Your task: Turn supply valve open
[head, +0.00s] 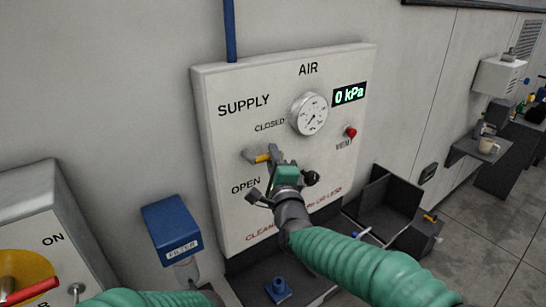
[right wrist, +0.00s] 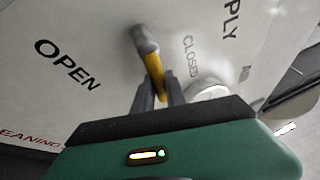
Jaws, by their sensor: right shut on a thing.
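The supply valve's yellow lever (head: 263,157) is on the white air panel (head: 230,130), with its grey hub at the lever's left end. The lever points right, between the words CLOSED above and OPEN below. My right gripper (head: 275,156) is shut on the lever near its free end. In the right wrist view the yellow lever (right wrist: 155,76) runs from the grey hub (right wrist: 144,40) down between my two dark fingers (right wrist: 160,92). The display (head: 349,94) reads 0 kPa. My left forearm shows at the lower left edge, but its gripper is out of view.
A round gauge (head: 309,113) and red vent knob (head: 350,132) are right of the valve. A blue filter (head: 171,224) hangs left of the panel. Below are a dark tray with a blue part (head: 279,289) and an open dark bin (head: 388,200).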

